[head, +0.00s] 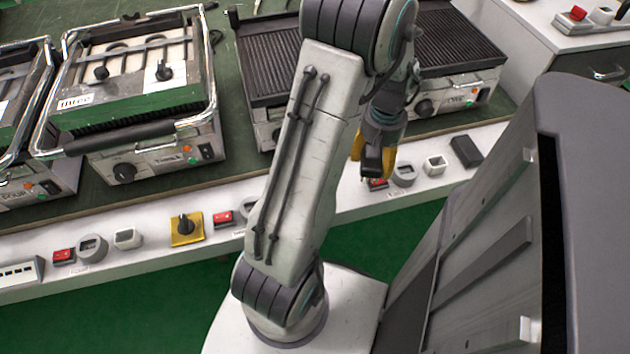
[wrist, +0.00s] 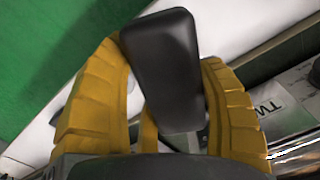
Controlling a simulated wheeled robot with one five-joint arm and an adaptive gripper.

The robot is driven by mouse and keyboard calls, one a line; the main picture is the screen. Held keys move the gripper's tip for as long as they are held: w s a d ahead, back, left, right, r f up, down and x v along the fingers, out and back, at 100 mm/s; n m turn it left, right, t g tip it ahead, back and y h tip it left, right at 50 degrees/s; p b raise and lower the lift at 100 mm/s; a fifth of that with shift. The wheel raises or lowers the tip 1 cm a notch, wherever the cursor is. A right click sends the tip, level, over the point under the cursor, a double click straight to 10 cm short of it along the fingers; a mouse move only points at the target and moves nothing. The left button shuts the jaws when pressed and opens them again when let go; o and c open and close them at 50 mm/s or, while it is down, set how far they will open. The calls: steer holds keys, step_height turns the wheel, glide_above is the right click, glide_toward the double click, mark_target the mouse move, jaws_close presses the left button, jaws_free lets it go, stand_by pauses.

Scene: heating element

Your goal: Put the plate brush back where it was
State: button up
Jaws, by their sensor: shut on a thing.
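My gripper (head: 374,165) has yellow fingers and is over the white ledge in front of the grills in the head view. In the wrist view its fingers (wrist: 170,108) are shut on a dark grey, rounded block (wrist: 163,60), which I take to be the plate brush.
The white ledge (head: 330,200) carries red switches (head: 63,256), grey dials (head: 404,175), white sockets, a yellow plate with a black knob (head: 186,228) and a black block (head: 466,151). Several contact grills (head: 137,100) stand behind it on a green worktop. Green floor lies in front.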

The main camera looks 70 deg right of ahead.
steer(key=w+a+f+b, duration=0.1)
steer(key=w+f, duration=0.1)
steer(key=w, duration=0.1)
steer(key=w+a+f+b, duration=0.1)
steer(key=w+f+b, duration=0.1)
steer(key=w, duration=0.2)
steer(key=w+a+f+b, duration=0.1)
steer(key=w+f, duration=0.1)
steer(key=w, duration=0.1)
steer(key=shift+w+f, duration=0.3)
steer(key=shift+f, duration=0.1)
steer(key=shift+f+b, duration=1.2)
steer(key=shift+f, duration=0.75)
steer(key=shift+f, duration=0.2)
steer(key=o, duration=1.2)
steer(key=shift+c, duration=0.2)
step_height(320, 180, up, 12)
steer(key=p, duration=0.4)
steer(key=shift+r, duration=0.2)
